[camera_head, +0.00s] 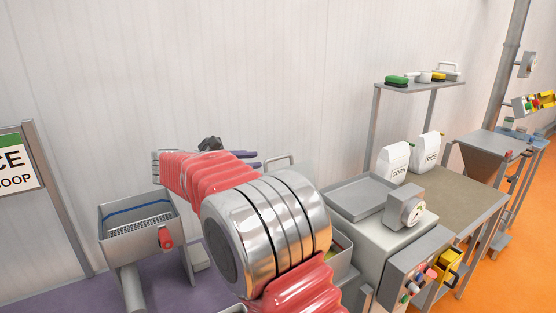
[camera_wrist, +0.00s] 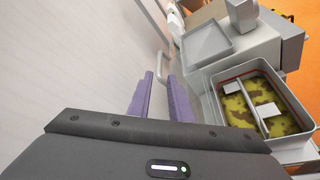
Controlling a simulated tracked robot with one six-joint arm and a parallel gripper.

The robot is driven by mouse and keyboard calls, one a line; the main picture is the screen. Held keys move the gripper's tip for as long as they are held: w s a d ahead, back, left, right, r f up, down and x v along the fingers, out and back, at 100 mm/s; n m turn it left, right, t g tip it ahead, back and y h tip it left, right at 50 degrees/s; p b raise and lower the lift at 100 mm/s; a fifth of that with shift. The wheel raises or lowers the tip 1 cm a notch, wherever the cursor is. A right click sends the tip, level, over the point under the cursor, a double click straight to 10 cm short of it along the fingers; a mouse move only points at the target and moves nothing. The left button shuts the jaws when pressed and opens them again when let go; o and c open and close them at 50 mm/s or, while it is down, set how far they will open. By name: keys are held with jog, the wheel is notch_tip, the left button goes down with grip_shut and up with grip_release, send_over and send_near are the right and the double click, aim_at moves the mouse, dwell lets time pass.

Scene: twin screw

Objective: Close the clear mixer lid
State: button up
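The mixer tub (camera_wrist: 225,78) is open in the wrist view, with yellow-green mix and a grey paddle inside. In the head view my arm hides most of it, and a bit of its wall shows (camera_head: 345,268). A grey bar handle (camera_wrist: 163,62), apparently on the raised clear lid, stands just beyond my fingertips. It also shows in the head view (camera_head: 283,162). The lid's clear panel is hard to make out. My gripper (camera_wrist: 160,77) has two purple fingers apart, roughly lined up with the handle; contact cannot be told. Its fingers also show in the head view (camera_head: 245,158).
A grey tray (camera_head: 368,193) and a dial unit (camera_head: 405,210) sit right of the mixer, above a button panel (camera_head: 418,275). CORN (camera_head: 393,162) and RICE (camera_head: 426,150) bags stand on a bench behind. A hopper (camera_head: 140,225) is at left. The white wall is close behind.

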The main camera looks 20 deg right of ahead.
aim_at(273, 159)
jog(key=x, duration=1.2)
jog(key=shift+w+d+f, duration=0.1)
jog(key=shift+w+d, duration=0.05)
jog(key=shift+d, duration=0.1)
jog(key=shift+c, duration=0.2)
grip_shut()
jog(key=shift+a+f, duration=0.1)
